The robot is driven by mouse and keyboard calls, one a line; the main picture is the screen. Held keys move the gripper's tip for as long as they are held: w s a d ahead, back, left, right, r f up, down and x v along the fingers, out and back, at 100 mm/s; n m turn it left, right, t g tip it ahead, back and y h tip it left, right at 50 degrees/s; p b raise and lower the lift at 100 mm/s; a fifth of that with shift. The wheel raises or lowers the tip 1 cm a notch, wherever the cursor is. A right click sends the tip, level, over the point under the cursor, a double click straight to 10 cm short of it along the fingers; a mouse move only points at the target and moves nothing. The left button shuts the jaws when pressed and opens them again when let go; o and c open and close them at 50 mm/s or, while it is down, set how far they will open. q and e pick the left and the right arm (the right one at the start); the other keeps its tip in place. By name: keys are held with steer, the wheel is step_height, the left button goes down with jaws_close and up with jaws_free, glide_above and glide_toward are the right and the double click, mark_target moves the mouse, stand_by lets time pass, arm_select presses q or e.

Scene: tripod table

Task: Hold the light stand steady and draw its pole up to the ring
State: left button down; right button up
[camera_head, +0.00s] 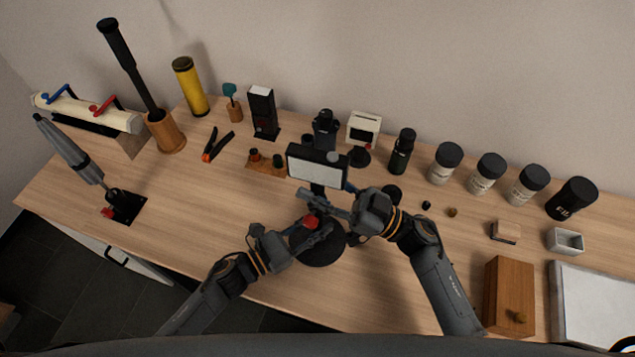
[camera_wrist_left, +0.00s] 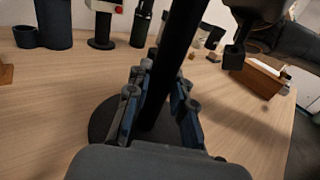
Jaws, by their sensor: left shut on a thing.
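The light stand has a round black base (camera_head: 318,252) on the table, a dark pole and a pale rectangular light panel (camera_head: 316,168) at its top. A red knob (camera_head: 310,222) sits low on it. My left gripper (camera_head: 318,234) is shut on the stand just above the base. In the left wrist view, the pole (camera_wrist_left: 178,45) rises between its two fingers. My right gripper (camera_head: 330,205) is higher, beside the pole below the panel. Whether its fingers touch the pole is hidden. I cannot make out the ring on the pole.
Several jars (camera_head: 446,163) and a black bottle (camera_head: 402,152) stand at the back right. A wooden box (camera_head: 509,290) and a white tray (camera_head: 595,300) are at the front right. Orange-handled pliers (camera_head: 217,145) lie at the left. The table left of the stand is mostly clear.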

mark_target(318, 154)
jaws_close()
step_height(318, 154, up, 12)
steer(key=shift+r, duration=0.1)
steer(key=shift+o, duration=2)
jaws_free()
steer(key=v, duration=1.2)
